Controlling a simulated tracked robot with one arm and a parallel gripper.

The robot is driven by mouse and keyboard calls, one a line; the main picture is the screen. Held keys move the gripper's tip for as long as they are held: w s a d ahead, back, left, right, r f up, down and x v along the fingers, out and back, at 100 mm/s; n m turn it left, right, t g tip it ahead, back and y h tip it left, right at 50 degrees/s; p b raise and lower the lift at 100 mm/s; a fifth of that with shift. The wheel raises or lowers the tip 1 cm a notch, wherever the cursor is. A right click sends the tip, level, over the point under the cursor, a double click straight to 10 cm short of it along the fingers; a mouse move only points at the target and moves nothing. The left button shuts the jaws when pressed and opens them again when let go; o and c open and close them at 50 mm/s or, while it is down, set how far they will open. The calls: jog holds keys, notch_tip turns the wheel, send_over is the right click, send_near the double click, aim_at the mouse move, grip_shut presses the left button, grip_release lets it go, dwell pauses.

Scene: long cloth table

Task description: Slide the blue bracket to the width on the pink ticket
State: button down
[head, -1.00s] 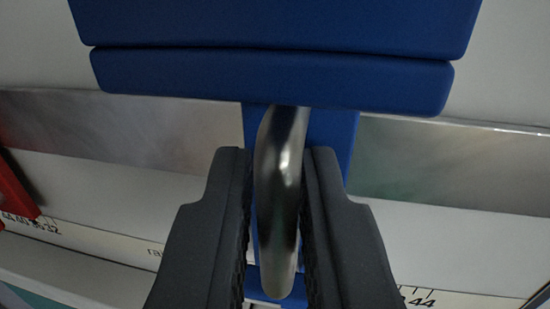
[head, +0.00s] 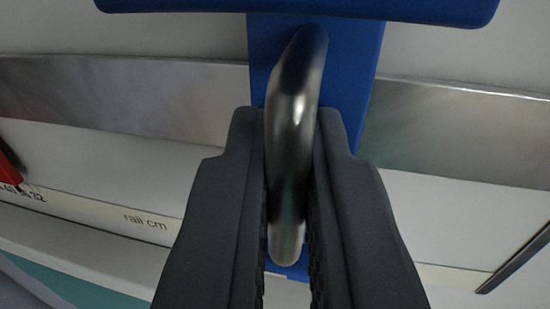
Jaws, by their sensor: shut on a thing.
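The blue bracket (head: 345,65) fills the top middle of the head view, with a wide blue bar (head: 300,8) at the top edge and a narrower plate running down across the metal rail (head: 130,95). A shiny metal handle (head: 292,110) stands out from the bracket. My gripper (head: 289,150) is shut on this handle, with one dark jaw on each side of it. The jaws hide most of the bracket's lower end. The pink ticket is not in view.
A scale strip (head: 100,212) marked "rail cm" runs below the rail, its numbers partly hidden. A red part (head: 8,165) sits at the left edge. A dark thin bar (head: 515,262) slants in at the lower right. Teal cloth (head: 70,285) shows at lower left.

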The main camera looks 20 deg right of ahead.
jog(key=shift+d, duration=0.15)
jog(key=c, duration=1.9)
grip_release()
jog(key=shift+b+v, duration=4.7)
jog(key=shift+v, duration=2.25)
jog(key=shift+f, duration=0.1)
